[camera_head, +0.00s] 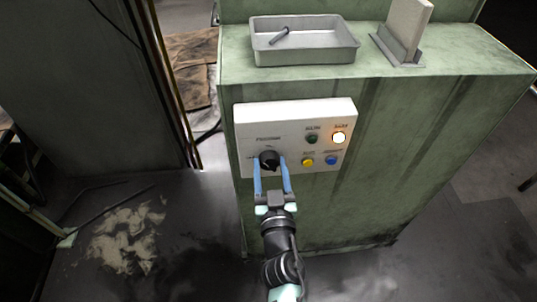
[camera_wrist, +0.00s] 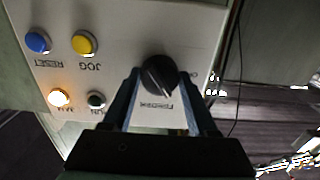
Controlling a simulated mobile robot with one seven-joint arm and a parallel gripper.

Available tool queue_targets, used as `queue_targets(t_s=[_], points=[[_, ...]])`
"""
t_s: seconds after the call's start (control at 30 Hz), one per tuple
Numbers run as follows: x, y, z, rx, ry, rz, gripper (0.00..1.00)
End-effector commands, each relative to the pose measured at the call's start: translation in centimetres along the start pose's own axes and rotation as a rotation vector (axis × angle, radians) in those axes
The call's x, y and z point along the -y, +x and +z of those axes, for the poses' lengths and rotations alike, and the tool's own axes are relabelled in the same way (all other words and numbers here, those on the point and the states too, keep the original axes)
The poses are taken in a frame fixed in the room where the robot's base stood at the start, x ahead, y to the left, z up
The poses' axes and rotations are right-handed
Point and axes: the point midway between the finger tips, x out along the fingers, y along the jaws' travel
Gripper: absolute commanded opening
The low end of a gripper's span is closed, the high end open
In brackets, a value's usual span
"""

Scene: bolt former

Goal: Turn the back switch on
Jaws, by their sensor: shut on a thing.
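A black rotary switch (camera_head: 269,159) sits at the lower left of a white control panel (camera_head: 293,108) on the front of a green cabinet. My gripper (camera_head: 271,166) reaches it from below, with its two blue fingers on either side of the knob. In the wrist view, the switch (camera_wrist: 159,76) is between the fingertips of my gripper (camera_wrist: 160,78), and a light pointer line shows on its face. The gripper is shut on the knob. The small lettering around the switch is too small to read surely.
Right of the switch are a lit amber lamp (camera_head: 339,137), a dark green button (camera_head: 312,139), a yellow button (camera_head: 307,162) and a blue button (camera_head: 331,160). A metal tray (camera_head: 304,56) holding a bolt-like part stands on the green cabinet (camera_head: 400,140).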

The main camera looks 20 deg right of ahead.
Motion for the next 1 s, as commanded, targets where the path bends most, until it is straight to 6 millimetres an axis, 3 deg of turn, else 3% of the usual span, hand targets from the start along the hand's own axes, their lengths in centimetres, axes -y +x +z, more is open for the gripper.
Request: queue_targets(t_s=[0.13, 0.73, 1.0], points=[[0.00, 0.00, -0.07, 0.000, 0.055, 0.000, 0.00], [0.01, 0.01, -0.26, 0.000, 0.622, 0.000, 0.00], [-0.01, 0.00, 0.01, 0.000, 0.673, 0.000, 0.00]])
